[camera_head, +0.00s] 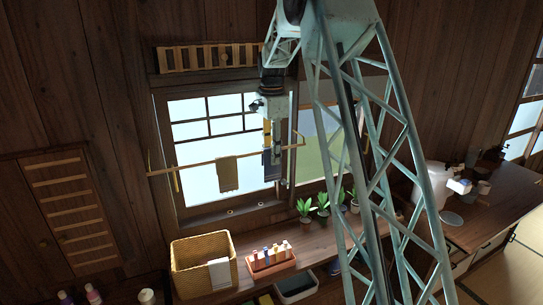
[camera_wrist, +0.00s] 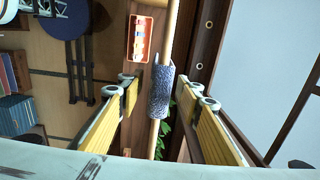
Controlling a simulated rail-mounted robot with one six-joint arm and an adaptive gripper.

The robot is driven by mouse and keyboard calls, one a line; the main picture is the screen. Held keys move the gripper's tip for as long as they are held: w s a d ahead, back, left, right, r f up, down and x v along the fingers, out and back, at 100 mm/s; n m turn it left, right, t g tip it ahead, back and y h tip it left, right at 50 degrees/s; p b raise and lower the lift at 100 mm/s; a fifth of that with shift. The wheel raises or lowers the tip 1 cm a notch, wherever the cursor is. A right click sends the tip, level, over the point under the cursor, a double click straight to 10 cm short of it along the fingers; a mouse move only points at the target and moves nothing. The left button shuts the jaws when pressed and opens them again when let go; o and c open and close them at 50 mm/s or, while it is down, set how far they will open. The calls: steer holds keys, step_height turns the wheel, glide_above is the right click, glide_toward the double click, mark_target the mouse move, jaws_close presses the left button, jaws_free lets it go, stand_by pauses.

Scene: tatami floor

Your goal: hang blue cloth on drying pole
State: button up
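The blue cloth (camera_wrist: 161,92) is draped over the drying pole (camera_wrist: 171,35) in the wrist view. In the head view the blue cloth (camera_head: 271,168) hangs down from the right part of the pole (camera_head: 196,164), in front of the window. My gripper (camera_head: 271,142) is just above the cloth in the head view and partly covers its top. In the wrist view my gripper (camera_wrist: 168,92) is open, with its yellow-padded fingers spread on either side of the cloth and visible gaps between them and it.
An olive cloth (camera_head: 228,174) hangs on the pole to the left. Below are a wicker basket (camera_head: 190,283) with a white cloth (camera_head: 219,273), an orange tray (camera_head: 259,267) of small bottles and several potted plants (camera_head: 305,209). The window (camera_head: 192,130) is close behind the pole.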

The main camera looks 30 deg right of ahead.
steer(key=shift+r, duration=5.9)
steer(key=shift+s+a+r, duration=0.25)
steer(key=shift+s+a, duration=0.1)
steer(key=shift+s, duration=0.05)
steer(key=s+a+r+n+t+b, duration=0.1)
steer(key=s+a+n+b, duration=0.15)
steer(key=s+a, duration=0.45)
steer(key=s+a+r+n+b, duration=0.2)
steer(key=s+a+n, duration=0.2)
steer(key=s, duration=0.7)
steer(key=s+a+r+n+t+b, duration=0.1)
steer(key=s+a+n+b, duration=0.3)
steer(key=s, duration=0.6)
steer(key=s+a+f+n+b, duration=0.1)
steer(key=s+a+f+n, duration=0.1)
steer(key=s+f, duration=0.3)
steer(key=s+a+f+n+t+b, duration=0.1)
steer(key=s+a+f+n+b, duration=0.1)
steer(key=s, duration=1.2)
steer(key=s+a+f+n+t+b, duration=0.1)
steer(key=s+a+f+n, duration=0.3)
steer(key=s+f, duration=0.4)
steer(key=shift+s+a+b, duration=0.35)
steer(key=shift+s+a, duration=0.05)
steer(key=shift+s, duration=0.7)
